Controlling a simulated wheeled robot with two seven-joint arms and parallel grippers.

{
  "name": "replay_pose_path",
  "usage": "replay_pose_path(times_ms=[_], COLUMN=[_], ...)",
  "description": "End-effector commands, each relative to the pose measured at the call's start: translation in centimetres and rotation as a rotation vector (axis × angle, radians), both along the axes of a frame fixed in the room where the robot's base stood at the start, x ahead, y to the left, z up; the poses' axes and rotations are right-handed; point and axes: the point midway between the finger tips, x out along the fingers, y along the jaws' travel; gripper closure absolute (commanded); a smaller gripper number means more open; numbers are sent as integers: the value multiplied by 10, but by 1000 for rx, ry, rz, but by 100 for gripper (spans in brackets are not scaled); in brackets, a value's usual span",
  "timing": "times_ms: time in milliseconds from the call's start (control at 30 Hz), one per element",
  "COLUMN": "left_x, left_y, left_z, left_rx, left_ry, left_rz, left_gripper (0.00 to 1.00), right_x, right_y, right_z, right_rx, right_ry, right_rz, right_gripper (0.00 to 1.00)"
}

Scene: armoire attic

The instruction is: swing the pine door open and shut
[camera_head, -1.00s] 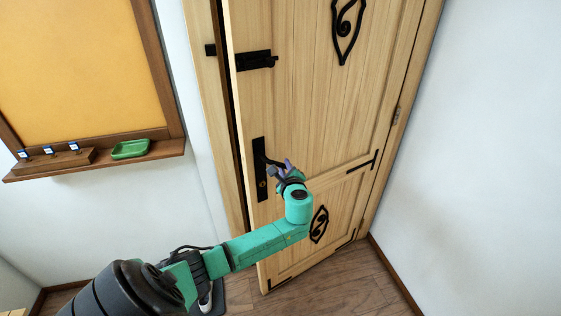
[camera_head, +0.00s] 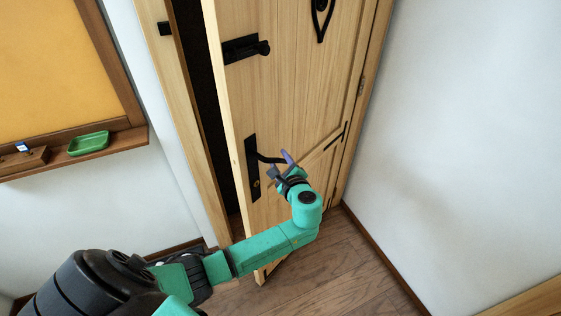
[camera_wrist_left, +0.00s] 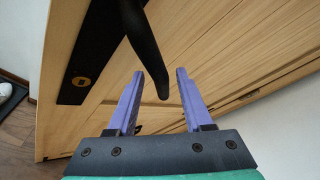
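The pine door (camera_head: 300,100) stands ajar, hinged on its right side, with a dark gap between its left edge and the frame (camera_head: 182,110). Its black lever handle (camera_head: 252,160) is on a plate near the left edge. My left gripper (camera_head: 280,163) is at the lever's free end. In the left wrist view, the purple fingers (camera_wrist_left: 160,85) are apart, and the lever (camera_wrist_left: 150,60) lies between them with visible space to the right finger. The lever does not look clamped. My right gripper is not in view.
A black bolt (camera_head: 245,48) sits higher on the door. A wooden ledge with a green tray (camera_head: 88,143) is on the left wall below a yellow board (camera_head: 50,60). A white wall (camera_head: 460,130) stands close on the right. The wooden floor (camera_head: 330,255) before the door is clear.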

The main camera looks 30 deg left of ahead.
Motion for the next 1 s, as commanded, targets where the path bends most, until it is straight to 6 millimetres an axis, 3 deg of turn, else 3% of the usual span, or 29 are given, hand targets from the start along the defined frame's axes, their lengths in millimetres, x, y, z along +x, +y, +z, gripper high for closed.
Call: replay_pose_path(times_ms=[333, 800, 1000], left_x=[-8, -84, -95], left_y=[-11, -96, -107], left_z=[1, 25, 31], left_rx=[-2, -4, -1], left_ry=[1, 1, 0], left_rz=[-4, -2, -1], left_gripper=[49, 49, 49], right_x=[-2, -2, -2], right_y=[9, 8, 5], right_z=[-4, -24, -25], right_rx=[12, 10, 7], right_ry=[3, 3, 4], right_rz=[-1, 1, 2], right_gripper=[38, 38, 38])
